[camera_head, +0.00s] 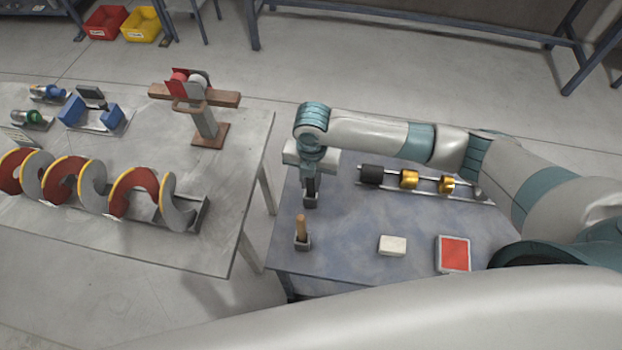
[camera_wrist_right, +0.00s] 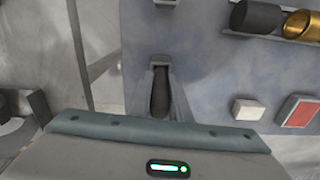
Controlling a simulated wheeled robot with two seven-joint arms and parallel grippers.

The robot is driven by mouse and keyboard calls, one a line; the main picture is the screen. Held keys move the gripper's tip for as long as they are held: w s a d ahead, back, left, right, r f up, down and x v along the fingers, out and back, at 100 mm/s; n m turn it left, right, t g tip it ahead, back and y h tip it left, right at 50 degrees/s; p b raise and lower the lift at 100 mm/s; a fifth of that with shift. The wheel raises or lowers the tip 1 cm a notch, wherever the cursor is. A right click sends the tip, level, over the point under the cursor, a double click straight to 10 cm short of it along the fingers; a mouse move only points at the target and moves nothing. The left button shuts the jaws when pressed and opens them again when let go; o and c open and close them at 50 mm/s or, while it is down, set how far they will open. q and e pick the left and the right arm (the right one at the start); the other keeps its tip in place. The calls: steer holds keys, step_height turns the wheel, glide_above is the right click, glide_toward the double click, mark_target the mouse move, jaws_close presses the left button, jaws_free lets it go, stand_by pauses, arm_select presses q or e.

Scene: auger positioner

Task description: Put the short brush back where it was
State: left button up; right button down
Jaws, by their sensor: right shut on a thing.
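My right gripper (camera_head: 311,177) points straight down over the left part of the blue-grey table (camera_head: 345,225). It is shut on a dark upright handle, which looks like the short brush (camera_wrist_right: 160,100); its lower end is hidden. A small dark holder (camera_head: 310,201) is right below the fingers. I cannot tell whether the brush is seated in it or just above it. A second brush with a wooden handle (camera_head: 301,226) stands upright in another small holder (camera_head: 302,243), nearer the front edge. My left gripper is not in view.
A rail with a black cylinder (camera_head: 371,174) and brass collars (camera_head: 409,179) lies at the table's back. A white block (camera_head: 392,245) and a red-topped tray (camera_head: 454,253) are to the right. A grey table (camera_head: 225,215) with auger parts (camera_head: 130,190) stands left, across a gap.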

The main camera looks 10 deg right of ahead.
steer(key=c, duration=1.6)
jaws_free()
steer(key=shift+f, duration=0.1)
steer(key=shift+c, duration=0.2)
step_height(320, 180, up, 11)
steer(key=b, duration=0.3)
steer(key=shift+w, duration=0.1)
steer(key=shift+d+r+b, duration=0.1)
steer(key=shift+r+b, duration=0.25)
steer(key=shift+r, duration=0.3)
